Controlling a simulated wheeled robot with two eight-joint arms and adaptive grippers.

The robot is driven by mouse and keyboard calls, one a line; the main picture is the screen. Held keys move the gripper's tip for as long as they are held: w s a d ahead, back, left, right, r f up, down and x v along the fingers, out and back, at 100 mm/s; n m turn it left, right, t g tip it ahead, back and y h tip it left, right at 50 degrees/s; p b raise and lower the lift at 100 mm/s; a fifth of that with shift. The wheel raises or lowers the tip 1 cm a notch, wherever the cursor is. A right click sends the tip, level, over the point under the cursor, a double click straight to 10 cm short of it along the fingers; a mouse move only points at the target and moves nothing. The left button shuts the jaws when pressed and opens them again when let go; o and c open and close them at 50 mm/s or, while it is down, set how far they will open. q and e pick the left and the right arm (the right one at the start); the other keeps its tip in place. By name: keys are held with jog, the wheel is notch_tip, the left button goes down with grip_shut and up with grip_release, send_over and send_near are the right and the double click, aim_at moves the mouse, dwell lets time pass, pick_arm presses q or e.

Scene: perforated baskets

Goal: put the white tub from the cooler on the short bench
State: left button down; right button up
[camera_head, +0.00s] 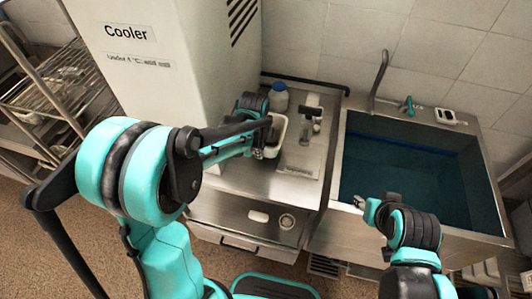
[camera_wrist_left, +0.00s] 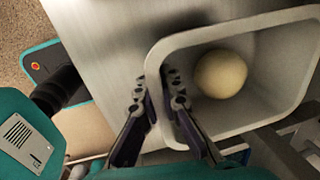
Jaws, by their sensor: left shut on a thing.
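The white tub (camera_head: 273,136) is over the steel bench (camera_head: 258,186), close to the right side of the white cooler (camera_head: 150,60). In the left wrist view the tub (camera_wrist_left: 240,122) shows large and open-topped, with a pale round thing (camera_wrist_left: 221,74) inside. My left gripper (camera_wrist_left: 157,88) is shut on the tub's near wall, one finger on each side of the rim. In the head view my left arm partly hides the tub, and I cannot tell whether its base touches the bench. My right gripper (camera_head: 372,207) is by the sink's front edge, and its fingers are unclear.
A blue-capped bottle (camera_head: 279,98) stands behind the tub. A dark-topped dispenser-like item (camera_head: 312,115) and a flat tray (camera_head: 299,161) are to its right. The deep sink (camera_head: 410,165) is farther right. A wire rack (camera_head: 50,100) stands left. The bench's front part looks mostly clear.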

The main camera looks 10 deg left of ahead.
aim_at(261, 165)
pick_arm(q)
jog(key=shift+w+f, duration=0.1)
jog(key=shift+f, duration=0.85)
notch_tip(261, 165, down, 3)
jog(key=shift+f+b, duration=0.15)
jog(key=shift+b, duration=0.6)
jog(key=shift+f, duration=0.1)
jog(key=c, duration=2.1)
grip_release()
jog(key=shift+f, duration=0.15)
jog(key=shift+c, duration=0.2)
jog(key=o, duration=0.4)
